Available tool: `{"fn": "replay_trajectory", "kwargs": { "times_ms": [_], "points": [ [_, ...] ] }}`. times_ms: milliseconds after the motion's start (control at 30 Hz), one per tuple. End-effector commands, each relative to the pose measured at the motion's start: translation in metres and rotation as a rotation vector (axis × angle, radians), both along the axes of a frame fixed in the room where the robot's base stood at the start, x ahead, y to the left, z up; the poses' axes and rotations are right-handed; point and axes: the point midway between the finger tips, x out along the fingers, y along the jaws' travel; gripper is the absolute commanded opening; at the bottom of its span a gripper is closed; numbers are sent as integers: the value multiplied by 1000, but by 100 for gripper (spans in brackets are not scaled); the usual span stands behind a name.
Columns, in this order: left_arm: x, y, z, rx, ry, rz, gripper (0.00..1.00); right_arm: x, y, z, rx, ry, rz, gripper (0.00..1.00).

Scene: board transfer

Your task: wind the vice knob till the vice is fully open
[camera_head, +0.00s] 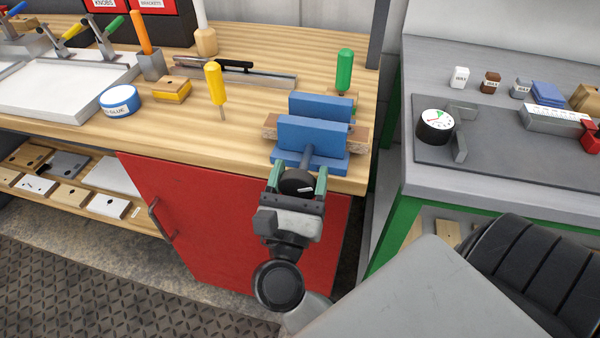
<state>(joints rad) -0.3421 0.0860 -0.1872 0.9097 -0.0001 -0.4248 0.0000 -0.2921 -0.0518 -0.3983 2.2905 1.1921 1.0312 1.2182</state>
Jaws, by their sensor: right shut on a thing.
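The blue vice (312,137) sits at the right front corner of the wooden workbench. A wooden piece (271,127) shows between and beside its two jaws. The round black vice knob (296,182) is at the front end of the vice's screw, with a pale mark on its face. My right gripper (297,182) is shut on the knob, with one green-tipped finger on each side. I cannot tell exactly how wide the jaw gap is from here. My left gripper is not in view.
A yellow screwdriver (214,85) and a green-handled tool (344,70) stand upright near the vice. A blue glue tin (120,101) is further left. A red cabinet door (200,220) lies below. A grey bench (490,180) with a dial (435,126) stands right.

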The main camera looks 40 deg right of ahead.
Motion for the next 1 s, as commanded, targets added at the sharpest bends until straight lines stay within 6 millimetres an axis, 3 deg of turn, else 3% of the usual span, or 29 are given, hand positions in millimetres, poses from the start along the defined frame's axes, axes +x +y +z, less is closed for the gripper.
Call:
{"fn": "replay_trajectory", "kwargs": {
  "times_ms": [333, 1000],
  "points": [
    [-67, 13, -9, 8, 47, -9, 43, 0, 0, 4, -127, 151, 1, 39],
    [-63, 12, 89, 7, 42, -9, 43, 2, 2, 5, -521, 615, 1, 39]
  ]
}}
